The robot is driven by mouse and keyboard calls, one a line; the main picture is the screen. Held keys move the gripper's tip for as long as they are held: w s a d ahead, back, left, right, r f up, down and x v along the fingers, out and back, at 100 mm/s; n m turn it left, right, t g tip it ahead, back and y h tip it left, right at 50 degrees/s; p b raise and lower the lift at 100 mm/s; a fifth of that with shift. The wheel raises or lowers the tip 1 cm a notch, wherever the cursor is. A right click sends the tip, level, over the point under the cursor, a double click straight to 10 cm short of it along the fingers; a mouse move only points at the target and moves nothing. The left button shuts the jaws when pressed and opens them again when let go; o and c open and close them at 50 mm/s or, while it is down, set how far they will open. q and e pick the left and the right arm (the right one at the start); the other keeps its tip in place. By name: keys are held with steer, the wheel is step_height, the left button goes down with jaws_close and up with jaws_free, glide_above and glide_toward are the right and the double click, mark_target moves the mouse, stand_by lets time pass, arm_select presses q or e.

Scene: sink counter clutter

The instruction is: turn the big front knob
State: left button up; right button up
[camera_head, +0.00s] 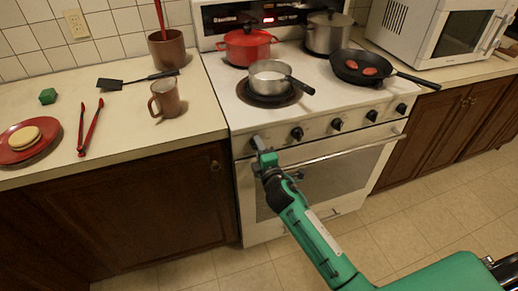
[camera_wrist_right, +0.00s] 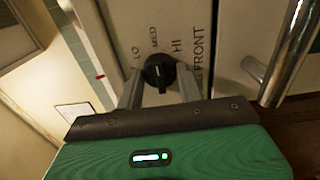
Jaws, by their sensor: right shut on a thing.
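The front knob (camera_wrist_right: 158,72) is black and round, on the white stove panel, with the words LO, MED, HI and FRONT printed beside it in the right wrist view. In the head view it is the leftmost knob (camera_head: 254,142) in the stove's row, partly covered by my gripper. My right gripper (camera_head: 262,150) reaches it from the front, on my green arm. In the right wrist view the gripper (camera_wrist_right: 159,88) has one grey finger on each side of the knob and is shut on it. My left gripper is not in view.
The oven handle (camera_head: 340,151) runs just below the knobs, and its metal bar (camera_wrist_right: 292,55) is close on the right in the wrist view. A saucepan (camera_head: 268,76), red pot (camera_head: 247,45) and frying pan (camera_head: 362,69) stand on the stove. A mug (camera_head: 165,98) stands on the left counter.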

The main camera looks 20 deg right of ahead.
stand_by(0.4)
steer(key=o, duration=1)
steer(key=shift+d, duration=0.1)
steer(key=shift+w+r, duration=0.1)
steer(key=shift+r, duration=0.1)
